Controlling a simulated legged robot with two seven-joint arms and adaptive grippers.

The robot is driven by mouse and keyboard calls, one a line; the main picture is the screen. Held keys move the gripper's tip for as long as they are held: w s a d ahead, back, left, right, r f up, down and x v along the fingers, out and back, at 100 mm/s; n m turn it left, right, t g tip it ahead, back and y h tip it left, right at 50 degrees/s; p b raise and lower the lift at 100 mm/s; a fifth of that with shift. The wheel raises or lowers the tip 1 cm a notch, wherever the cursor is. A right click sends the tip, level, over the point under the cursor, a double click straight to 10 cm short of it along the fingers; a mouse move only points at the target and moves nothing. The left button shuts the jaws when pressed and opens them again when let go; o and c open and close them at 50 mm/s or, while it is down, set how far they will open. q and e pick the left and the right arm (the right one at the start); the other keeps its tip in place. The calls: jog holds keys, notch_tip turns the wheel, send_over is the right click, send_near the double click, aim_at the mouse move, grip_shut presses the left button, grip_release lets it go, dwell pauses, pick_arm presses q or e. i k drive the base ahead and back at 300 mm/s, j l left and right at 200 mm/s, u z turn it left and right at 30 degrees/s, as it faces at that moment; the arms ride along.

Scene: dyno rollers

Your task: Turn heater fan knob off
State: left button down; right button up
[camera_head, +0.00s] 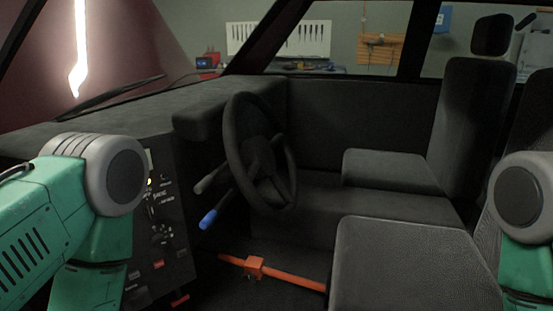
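A dark control panel (168,222) on the dashboard faces the seats, left of the steering wheel. It carries several small knobs, switches and white labels. A cluster of small controls (162,236) sits around its middle, but they are too small for me to tell which is the heater fan knob or how it is set. My green and grey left arm stands in front of the panel's left side and hides part of it. My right arm is at the right edge, by the seats. Neither gripper shows; both arms run out of the picture at the bottom.
The black steering wheel (260,152) stands right of the panel. A lever with a blue tip (209,219) sticks out between them. An orange bar (289,279) crosses the floor below. Dark seats (415,262) fill the right. Open space lies between panel and front seat.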

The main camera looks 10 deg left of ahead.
aim_at(158, 241)
jog(key=u, duration=1.15)
